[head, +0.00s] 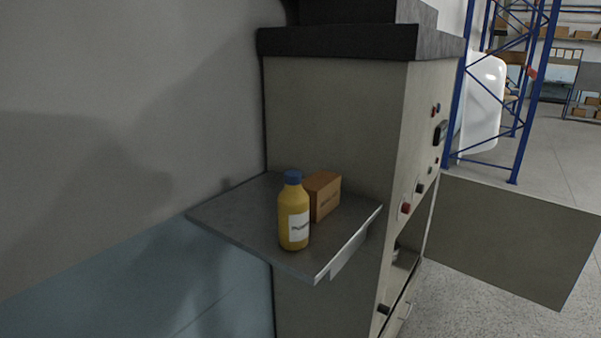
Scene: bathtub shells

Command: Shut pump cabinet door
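The pump cabinet (335,115) is a tall beige-grey box with a dark top, standing in the middle of the head view. Its front faces right and carries buttons and a small dark display. The cabinet door (515,237), a flat grey-beige panel, stands open and sticks out to the right from the lower front. Part of the dark opening (405,258) shows beside it. Neither of my grippers is in view.
A grey side shelf (235,212) juts from the cabinet's left side, holding a yellow bottle (294,215) with a blue cap and a brown box (323,195). A blue rack (527,90) with a white shell (484,103) stands behind. Bare floor (480,305) lies at lower right.

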